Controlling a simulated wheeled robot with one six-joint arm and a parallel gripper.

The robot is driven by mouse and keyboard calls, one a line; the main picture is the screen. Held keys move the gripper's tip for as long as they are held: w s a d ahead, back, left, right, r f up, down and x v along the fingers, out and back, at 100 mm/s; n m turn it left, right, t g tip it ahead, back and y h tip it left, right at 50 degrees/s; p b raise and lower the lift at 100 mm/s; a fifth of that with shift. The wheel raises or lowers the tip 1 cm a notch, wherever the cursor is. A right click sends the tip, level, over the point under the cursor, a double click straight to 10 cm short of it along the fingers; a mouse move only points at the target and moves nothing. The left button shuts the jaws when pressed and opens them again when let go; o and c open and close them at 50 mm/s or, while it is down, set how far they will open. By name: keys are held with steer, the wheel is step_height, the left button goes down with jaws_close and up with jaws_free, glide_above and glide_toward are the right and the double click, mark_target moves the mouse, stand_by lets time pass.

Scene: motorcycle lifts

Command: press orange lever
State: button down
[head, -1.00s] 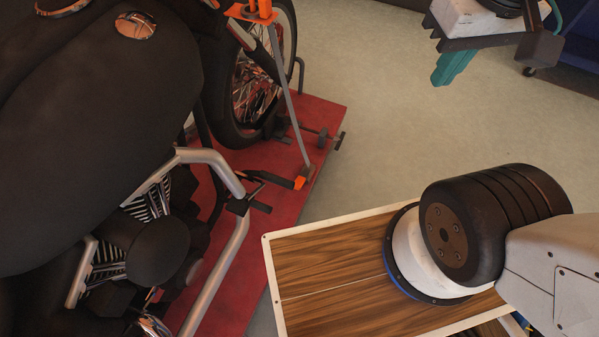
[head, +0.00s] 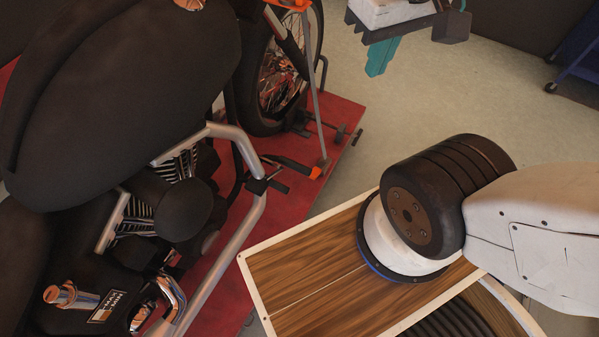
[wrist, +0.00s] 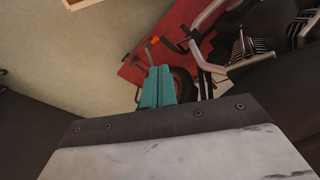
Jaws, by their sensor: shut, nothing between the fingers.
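The orange lever (head: 294,167) lies low beside the motorcycle, over the red lift platform, with a dark bar running from it. A small orange part (wrist: 154,40) shows in the wrist view beyond my fingertips; I cannot tell for sure that it is the same lever. My gripper (head: 376,70) has teal fingers and is shut and empty, at the top of the head view. It is apart from the lever, up and to the right of it in the picture. The fingers also show in the wrist view (wrist: 157,72), pointing towards the platform.
The black motorcycle (head: 130,100) fills the left, on the red platform (head: 345,118). A grey strut with an orange top (head: 285,5) stands by its wheel. My wood-topped base is at lower right. Open floor (head: 420,105) lies right of the platform. A blue cart (head: 585,60) stands at far right.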

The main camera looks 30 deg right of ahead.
steer(key=shift+a, duration=0.45)
steer(key=w+d+f+g+y, duration=0.1)
steer(key=w+d+f+g, duration=0.2)
steer(key=w+f, duration=0.7)
steer(key=w+d+f+g+y, duration=0.1)
steer(key=w+d+f+g, duration=0.25)
steer(key=w+f, duration=0.6)
steer(key=w+d+f+n, duration=0.2)
steer(key=w+d+f, duration=0.1)
steer(key=f, duration=1.1)
steer(key=w+d+f+n+t+y, duration=0.1)
steer(key=w+d+f+n, duration=0.1)
steer(key=f, duration=1.3)
steer(key=w+d+f+n+t+y, duration=0.1)
steer(key=w+d+f+n, duration=0.2)
steer(key=f, duration=1.2)
steer(key=w+d, duration=0.1)
steer(key=w, duration=0.1)
steer(key=shift+w+f, duration=0.15)
steer(key=shift+w, duration=0.2)
